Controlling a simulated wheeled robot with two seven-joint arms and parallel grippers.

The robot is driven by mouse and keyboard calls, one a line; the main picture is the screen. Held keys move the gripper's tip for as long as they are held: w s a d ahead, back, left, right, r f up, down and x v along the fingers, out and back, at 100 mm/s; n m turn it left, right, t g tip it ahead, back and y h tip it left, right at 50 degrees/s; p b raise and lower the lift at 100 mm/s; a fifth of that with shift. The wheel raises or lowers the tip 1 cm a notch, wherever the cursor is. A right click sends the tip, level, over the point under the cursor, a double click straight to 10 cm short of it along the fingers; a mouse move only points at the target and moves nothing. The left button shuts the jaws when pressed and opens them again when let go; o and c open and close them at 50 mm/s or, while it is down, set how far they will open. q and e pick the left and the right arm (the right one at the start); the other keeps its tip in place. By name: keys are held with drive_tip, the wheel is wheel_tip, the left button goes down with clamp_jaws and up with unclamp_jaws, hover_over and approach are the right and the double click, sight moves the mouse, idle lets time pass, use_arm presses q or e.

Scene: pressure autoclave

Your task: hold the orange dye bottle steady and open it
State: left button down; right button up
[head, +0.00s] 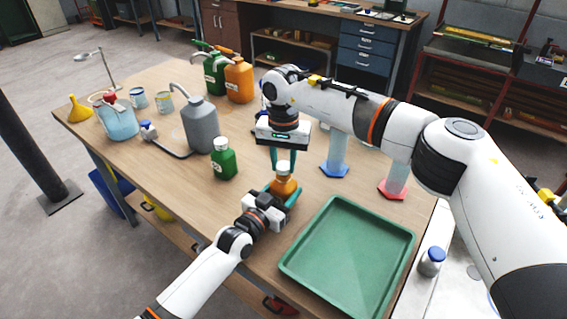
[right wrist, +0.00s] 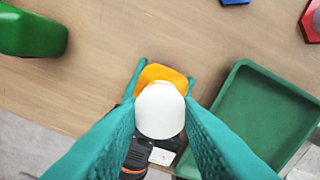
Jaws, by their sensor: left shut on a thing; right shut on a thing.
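The orange dye bottle (head: 284,187) stands on the wooden table, with a white cap (right wrist: 160,111) on its top. My left gripper (head: 286,192) is shut around the bottle's body, low near the table. My right gripper (head: 283,163) points down from above and is shut on the white cap. In the right wrist view the two green fingers (right wrist: 161,112) press on either side of the cap, and the orange body (right wrist: 160,74) shows behind it. The cap's lower edge is partly hidden, so I cannot tell whether it is still seated on the neck.
A green tray (head: 350,258) lies close to the right of the bottle. A green bottle (head: 223,158) and a grey jug (head: 199,125) stand to the left. Measuring cylinders with blue (head: 335,171) and red (head: 392,190) bases stand behind.

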sight(284, 165)
drive_tip(key=shift+r, duration=0.4)
drive_tip(key=shift+r, duration=0.1)
drive_tip(key=shift+r, duration=1.9)
use_arm(q)
drive_tip(key=shift+c, duration=2.2)
unclamp_jaws()
